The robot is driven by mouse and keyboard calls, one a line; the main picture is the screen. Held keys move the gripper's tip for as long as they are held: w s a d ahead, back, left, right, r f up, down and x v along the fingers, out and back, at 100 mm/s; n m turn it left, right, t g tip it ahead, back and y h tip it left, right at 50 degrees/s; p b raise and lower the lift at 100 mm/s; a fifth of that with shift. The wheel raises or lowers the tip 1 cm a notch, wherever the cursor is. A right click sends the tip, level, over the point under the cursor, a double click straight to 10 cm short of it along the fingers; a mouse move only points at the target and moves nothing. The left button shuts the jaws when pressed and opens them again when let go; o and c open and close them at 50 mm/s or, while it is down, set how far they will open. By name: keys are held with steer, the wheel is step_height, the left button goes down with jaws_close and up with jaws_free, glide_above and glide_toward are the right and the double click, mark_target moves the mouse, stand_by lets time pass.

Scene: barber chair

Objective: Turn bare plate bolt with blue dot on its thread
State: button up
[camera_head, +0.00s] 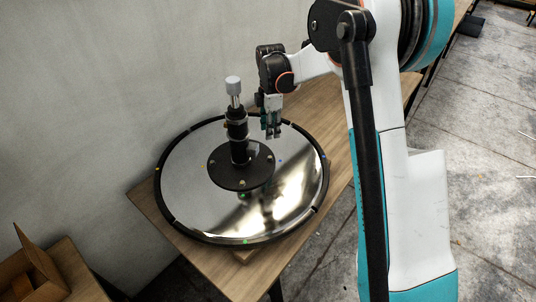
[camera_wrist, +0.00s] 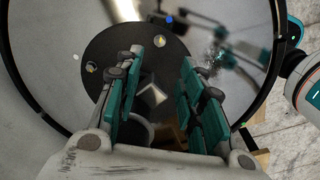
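The round mirror-like base (camera_head: 190,200) carries a black centre plate (camera_head: 225,178) with small bolts. One light bolt (camera_head: 242,183) is at the plate's front and another (camera_head: 213,163) at its left. In the wrist view, one bolt (camera_wrist: 160,40) is at the plate's far edge, near a blue dot (camera_wrist: 168,18), and another (camera_wrist: 91,66) is at the left. A pale block-like piece (camera_wrist: 151,95) shows between my fingers; I cannot tell what it is. My gripper (camera_head: 271,132) is open, pointing down above the base, right of the column. No dot on a thread is clear.
A black column (camera_head: 238,135) with a grey cap (camera_head: 233,86) rises from the plate, close to my gripper. The base rests on a wooden table (camera_head: 190,244) beside a grey wall. An open cardboard box (camera_head: 35,270) is at lower left.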

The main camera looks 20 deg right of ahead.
mark_target(270, 157)
step_height(270, 157, down, 13)
steer(key=b, duration=0.3)
steer(key=shift+r+b, duration=0.2)
steer(key=shift+b, duration=0.15)
jaws_close()
